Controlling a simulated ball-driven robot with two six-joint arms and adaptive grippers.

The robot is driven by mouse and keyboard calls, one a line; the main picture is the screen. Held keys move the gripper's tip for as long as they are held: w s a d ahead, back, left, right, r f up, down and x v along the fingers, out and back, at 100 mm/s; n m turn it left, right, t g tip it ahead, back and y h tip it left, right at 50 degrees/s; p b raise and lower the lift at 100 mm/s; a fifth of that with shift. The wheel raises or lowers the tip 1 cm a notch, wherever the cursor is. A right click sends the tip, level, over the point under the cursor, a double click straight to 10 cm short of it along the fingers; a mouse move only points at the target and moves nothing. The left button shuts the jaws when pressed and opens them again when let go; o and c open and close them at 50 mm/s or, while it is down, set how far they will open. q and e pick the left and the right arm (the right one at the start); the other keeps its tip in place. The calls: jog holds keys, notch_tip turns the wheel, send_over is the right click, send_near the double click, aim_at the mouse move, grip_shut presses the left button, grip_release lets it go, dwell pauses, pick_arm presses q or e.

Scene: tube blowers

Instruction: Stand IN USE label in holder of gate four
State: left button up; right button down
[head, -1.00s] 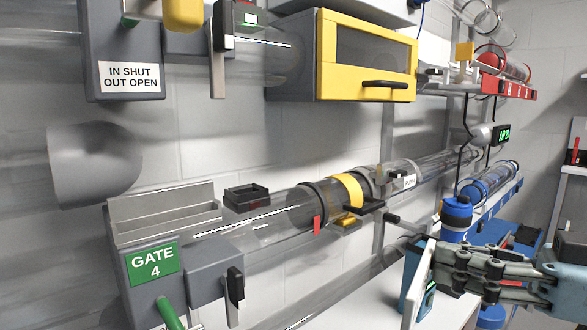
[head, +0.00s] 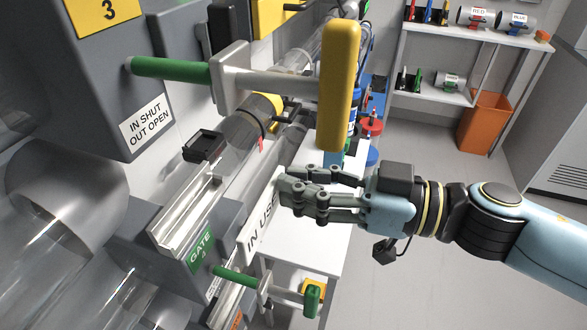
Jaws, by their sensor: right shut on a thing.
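The white IN USE label (head: 259,230) is in my right gripper (head: 287,190), which is shut on its upper right part. The label is tilted, its lettering running up to the right. Gate four's grey housing carries a green GATE 4 sign (head: 200,252), just left of the label's lower end in the picture. On top of the housing is a grey open-topped trough (head: 176,222); whether it is the label holder I cannot tell. A gap between label and housing is hard to judge. My left gripper is not in view.
Gate 3's housing (head: 140,60) and its green rod (head: 170,70) with a yellow handle (head: 339,85) jut out above. Gate four's green-handled rod (head: 236,276) sticks out below the label. A small black tray (head: 203,146) sits behind the trough. Open floor lies right.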

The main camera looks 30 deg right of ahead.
jog(key=shift+r+p, duration=0.15)
jog(key=shift+p, duration=0.4)
jog(key=shift+w+a+r+p, duration=0.1)
jog(key=shift+w+p, duration=0.15)
jog(key=shift+p, duration=0.05)
jog(key=w+a+f+p, duration=0.3)
jog(key=w+a+p, duration=0.2)
jog(key=w, duration=0.3)
jog(key=shift+a, duration=0.8)
jog(key=shift+w+f, duration=0.1)
jog(key=shift+f, duration=0.2)
jog(key=c, duration=1.2)
grip_release()
jog(key=shift+o, duration=0.2)
